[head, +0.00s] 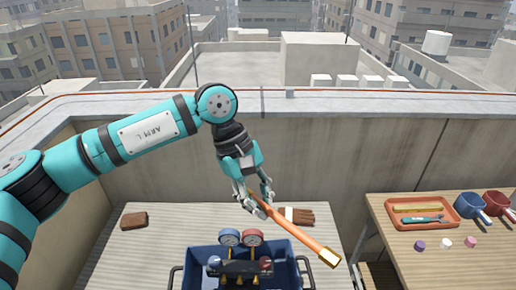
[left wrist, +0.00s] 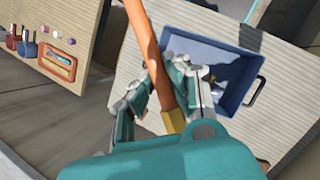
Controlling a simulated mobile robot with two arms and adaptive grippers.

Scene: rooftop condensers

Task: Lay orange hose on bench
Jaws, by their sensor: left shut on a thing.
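The orange hose (head: 292,225) is a straight-looking piece with a brass-coloured end at lower right. My left gripper (head: 257,199) is shut on it near its upper end and holds it slanting above the pale slatted bench (head: 165,250). In the left wrist view the hose (left wrist: 143,40) runs between the fingers of my left gripper (left wrist: 163,88), with another brass-coloured end close to the palm. My right gripper is not in view.
The blue tub (head: 203,254) with a gauge set (head: 241,238) stands on the slatted bench. A brown block (head: 133,220) and a brush (head: 299,215) lie there too. A second table (head: 425,253) at right bears an orange tray (head: 398,219), cups and small caps. A parapet runs behind.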

